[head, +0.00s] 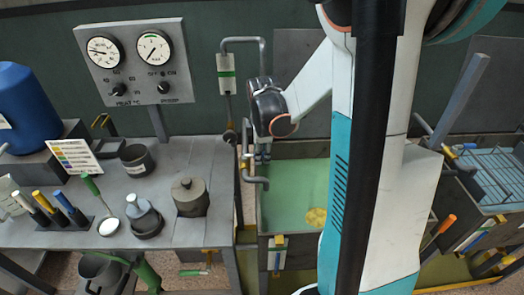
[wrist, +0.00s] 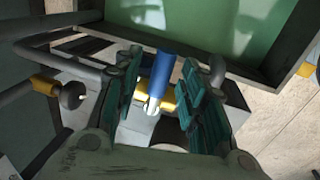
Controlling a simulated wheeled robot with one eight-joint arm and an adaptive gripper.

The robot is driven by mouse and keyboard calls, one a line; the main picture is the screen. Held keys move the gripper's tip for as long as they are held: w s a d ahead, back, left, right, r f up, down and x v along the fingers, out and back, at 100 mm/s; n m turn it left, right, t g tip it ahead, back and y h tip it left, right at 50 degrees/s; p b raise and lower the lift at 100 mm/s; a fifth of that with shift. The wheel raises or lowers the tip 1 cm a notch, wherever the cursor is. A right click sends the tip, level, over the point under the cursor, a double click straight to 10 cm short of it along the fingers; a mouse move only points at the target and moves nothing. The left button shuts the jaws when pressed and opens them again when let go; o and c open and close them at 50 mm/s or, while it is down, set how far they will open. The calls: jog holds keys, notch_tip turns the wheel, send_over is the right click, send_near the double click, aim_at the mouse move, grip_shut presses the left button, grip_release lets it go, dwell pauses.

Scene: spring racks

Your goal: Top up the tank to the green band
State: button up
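The tank (head: 258,221) is an open grey box holding pale green liquid, right of the bench; its rim (wrist: 252,77) also shows in the wrist view. My gripper (wrist: 160,98) is open in the wrist view. A blue handle (wrist: 161,72) with a pale end lies between its fingers, with gaps on both sides. A yellow part (wrist: 167,98) is behind the handle. In the head view my wrist is at the tank's back left corner; the fingertips are hard to make out.
A pipe (head: 243,41) with a green-banded block (head: 226,75) drops beside the tank. A yellow pipe fitting (wrist: 45,85) with a dark knob (wrist: 72,95) is left of my gripper. The bench (head: 208,160) holds pots and tools.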

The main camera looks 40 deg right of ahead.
notch_tip(320, 180, up, 12)
jog(key=s+a, duration=0.1)
jog(key=s, duration=0.1)
jog(key=shift+a, duration=0.15)
dwell(0.4)
jog(key=shift+f, duration=0.1)
